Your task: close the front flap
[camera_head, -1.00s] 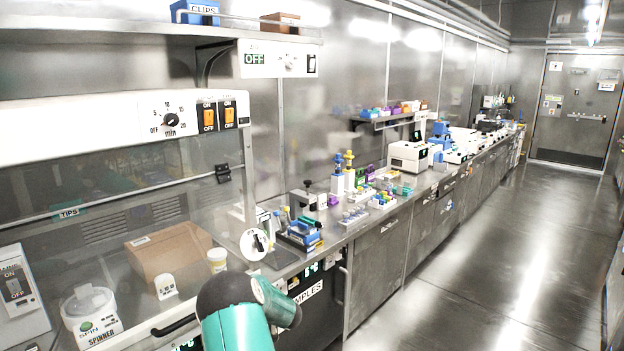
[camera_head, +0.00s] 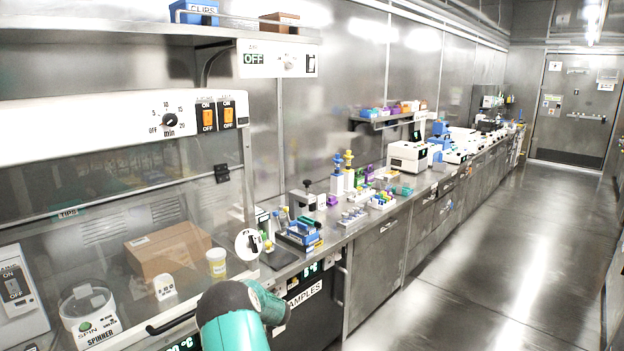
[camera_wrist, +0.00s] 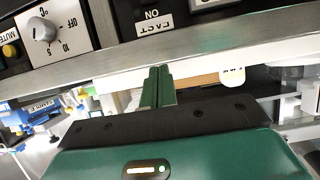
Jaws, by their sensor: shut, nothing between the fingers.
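The front flap (camera_head: 120,180) is the clear panel of the hood at the left in the head view. It is see-through, and the view behind it looks hazy. Exactly how far down its lower edge sits is hard to tell. My gripper (camera_wrist: 158,85) shows in the wrist view. Its green fingers are shut with nothing between them, close to a metal edge (camera_wrist: 210,48); whether they touch it is unclear. In the head view my teal arm hides the gripper.
Inside the hood stand a brown box (camera_head: 168,250), a white-lidded cup (camera_head: 216,263) and a spinner (camera_head: 90,312). A dark handle (camera_head: 172,322) is near the front edge. Blue racks (camera_head: 300,236) crowd the bench to the right. The floor (camera_head: 470,260) is clear.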

